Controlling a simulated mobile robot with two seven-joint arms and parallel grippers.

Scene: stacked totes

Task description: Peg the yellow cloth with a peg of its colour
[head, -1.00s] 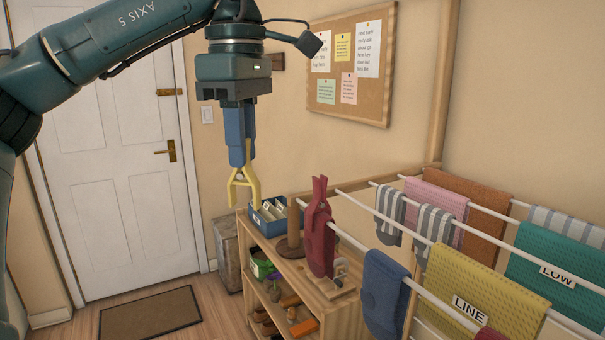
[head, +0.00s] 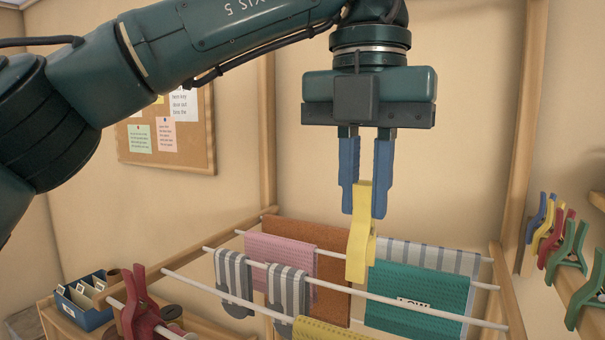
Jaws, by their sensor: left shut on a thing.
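My left gripper (head: 364,212) is shut on a yellow peg (head: 361,240). It holds the peg upright in the air in front of the rack's hanging cloths. The yellow cloth (head: 330,331) shows only as a strip at the bottom edge of the head view; the rest of it is cut off. It hangs on a front rail, below and a little left of the peg. The peg is apart from the cloth. My right gripper is not in view.
The rack's white rails (head: 378,296) hold a teal cloth (head: 412,296), a pink cloth (head: 272,258), a rust cloth (head: 312,238) and striped pieces. A red peg (head: 139,312) grips the rail at left. Several coloured pegs (head: 566,240) sit on a wooden bar at right.

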